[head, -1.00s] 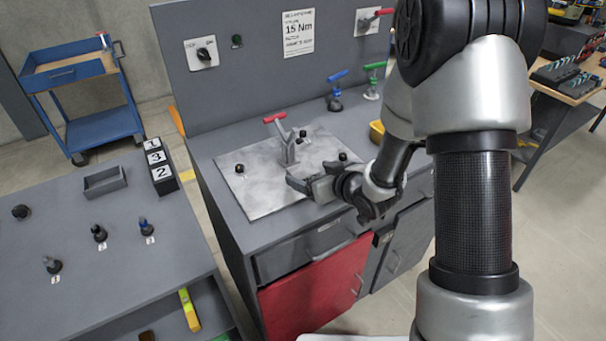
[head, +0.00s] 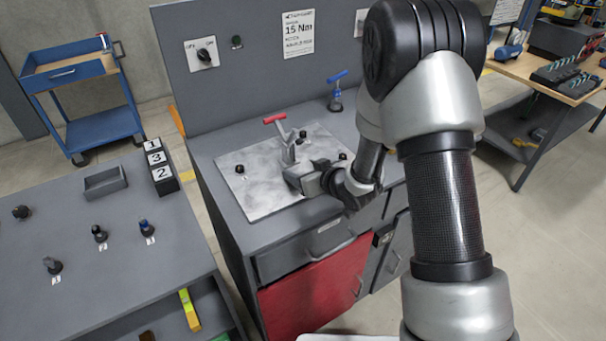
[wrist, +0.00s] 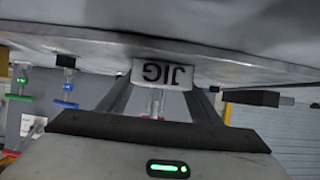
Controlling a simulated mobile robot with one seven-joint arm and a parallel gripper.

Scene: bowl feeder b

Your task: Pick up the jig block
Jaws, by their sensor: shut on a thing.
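The jig block (wrist: 161,76) is a small pale grey block with "JIG" on its face, upside down in the wrist view. My gripper (wrist: 160,88) has a dark finger on each side of it and is shut on it. The block is at the metal plate (wrist: 60,38); whether it touches the plate is unclear. In the head view my gripper (head: 299,177) is low over the front of the plate (head: 262,198), close to the red-handled clamp (head: 287,142). The block cannot be made out clearly there.
Black knobs (head: 240,169) stand on the plate. A blue-handled tool (head: 336,95) stands behind it. The grey panel (head: 245,45) rises at the back. A side table (head: 70,260) at the left holds several pegs, a small tray (head: 105,181) and a number block (head: 160,170).

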